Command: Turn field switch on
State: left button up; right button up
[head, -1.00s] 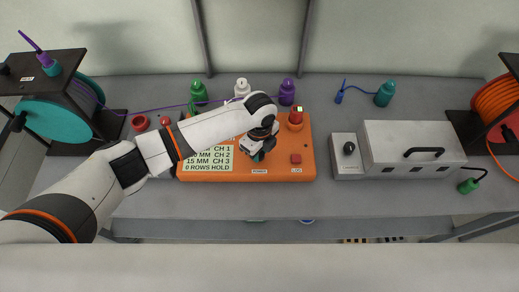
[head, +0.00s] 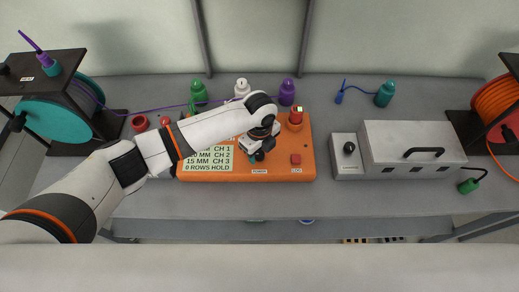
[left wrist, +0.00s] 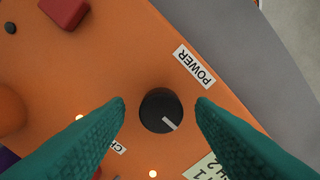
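My left gripper (head: 256,157) is over the orange control box (head: 220,174). In the left wrist view, its two teal fingers (left wrist: 161,103) are open, one on each side of a black round knob (left wrist: 160,110). Gaps show between the knob and both fingertips. The knob has a white pointer mark towards the lower right, and a POWER label (left wrist: 194,66) is beside it. A second black knob (head: 349,147) is on a small grey box (head: 346,168) to the right; its label is too small to read. My right gripper is not in view.
A red square button (head: 296,159) and a red-topped post (head: 296,117) are on the orange box. A grey case with a black handle (head: 424,152) stands right of the small box. Teal (head: 55,125) and orange (head: 495,100) reels stand at the ends. The bench front is clear.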

aim_at(260, 154)
pick_arm(q)
notch_tip(260, 154, up, 12)
jog(key=b, duration=0.3)
dwell(0.4)
dwell(0.4)
